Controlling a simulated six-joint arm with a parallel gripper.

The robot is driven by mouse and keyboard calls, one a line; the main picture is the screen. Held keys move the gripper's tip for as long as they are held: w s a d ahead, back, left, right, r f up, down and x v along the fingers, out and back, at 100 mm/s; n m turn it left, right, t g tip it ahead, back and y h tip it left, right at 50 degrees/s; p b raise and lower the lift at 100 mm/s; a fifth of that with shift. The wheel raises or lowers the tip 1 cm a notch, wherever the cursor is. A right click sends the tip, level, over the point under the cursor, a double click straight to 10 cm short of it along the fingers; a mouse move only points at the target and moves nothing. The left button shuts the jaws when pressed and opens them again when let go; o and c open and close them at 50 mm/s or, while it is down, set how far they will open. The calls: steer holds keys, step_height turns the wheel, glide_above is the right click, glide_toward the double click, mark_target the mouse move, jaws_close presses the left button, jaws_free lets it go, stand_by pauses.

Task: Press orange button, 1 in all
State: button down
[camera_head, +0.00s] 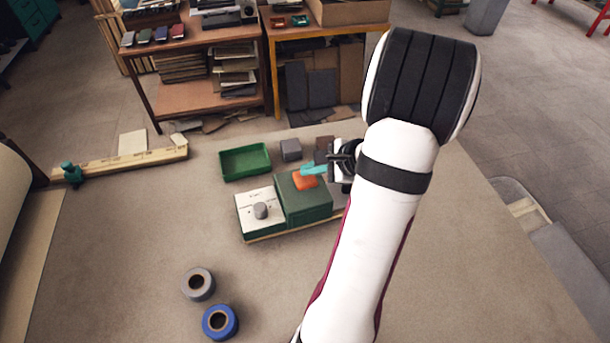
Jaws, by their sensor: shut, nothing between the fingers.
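The orange button (306,181) sits on top of a dark green box (308,209) near the middle of the table. My gripper (306,170) has teal fingers, shut and empty, with their tips pointing left at the far edge of the button in the picture. The fingers overlap the button's upper edge in this view. I cannot tell whether they touch it or hover above it. My arm comes in from the lower right and hides the table behind it.
A white panel with a grey knob (261,211) adjoins the box on the left. Behind are a green tray (245,161) and a grey block (291,150). A grey roll (198,284) and a blue roll (220,322) lie at front left. The table's left middle is clear.

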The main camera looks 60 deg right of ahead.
mark_target(310, 179)
steer(key=shift+f, duration=0.8)
stand_by(0.6)
steer(key=shift+r, duration=1.25)
steer(key=shift+r, duration=2.5)
